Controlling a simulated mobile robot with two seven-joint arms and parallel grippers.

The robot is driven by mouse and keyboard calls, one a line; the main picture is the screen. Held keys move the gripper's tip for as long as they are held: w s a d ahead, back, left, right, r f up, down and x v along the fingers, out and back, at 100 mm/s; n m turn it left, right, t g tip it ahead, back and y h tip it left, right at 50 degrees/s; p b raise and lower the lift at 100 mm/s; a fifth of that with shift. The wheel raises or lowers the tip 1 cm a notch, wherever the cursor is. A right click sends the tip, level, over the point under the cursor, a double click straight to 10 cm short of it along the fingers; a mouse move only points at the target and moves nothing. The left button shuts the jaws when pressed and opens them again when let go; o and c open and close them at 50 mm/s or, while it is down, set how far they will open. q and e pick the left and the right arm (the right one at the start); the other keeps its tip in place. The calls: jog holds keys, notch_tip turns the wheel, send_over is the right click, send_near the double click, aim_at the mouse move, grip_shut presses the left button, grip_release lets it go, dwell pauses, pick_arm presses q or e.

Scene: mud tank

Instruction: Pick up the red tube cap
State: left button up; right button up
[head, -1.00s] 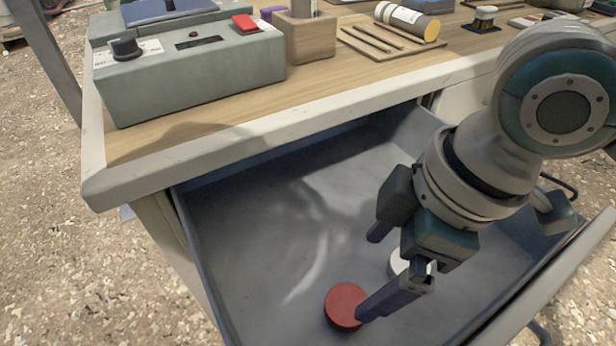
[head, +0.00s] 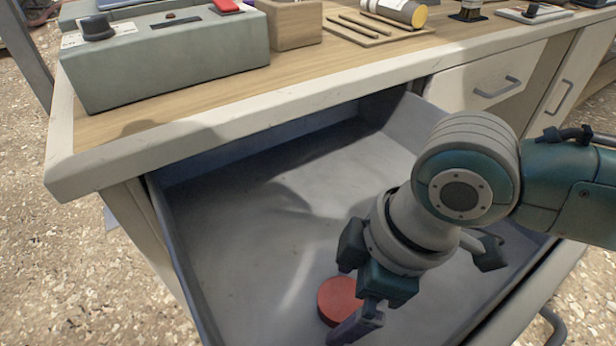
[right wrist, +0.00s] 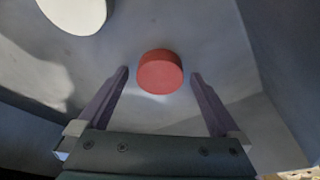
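The red tube cap (head: 338,300) is a short red disc lying on the floor of the open drawer (head: 235,235). In the right wrist view the cap (right wrist: 160,72) sits ahead of the fingertips, centred between them, with a gap on each side. My right gripper (right wrist: 159,75) is open and empty. In the head view the right gripper (head: 350,300) reaches down into the drawer, beside and partly over the cap, and one finger is mostly hidden. My left gripper is not in view.
A white round cap (right wrist: 75,12) lies in the drawer near the red one. The drawer walls surround the gripper. The wooden worktop (head: 300,75) above holds a grey-green device (head: 165,60), a wooden block (head: 293,24) and a jar (head: 400,10).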

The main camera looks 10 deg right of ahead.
jog(key=c, duration=1.3)
jog(key=shift+o, duration=0.2)
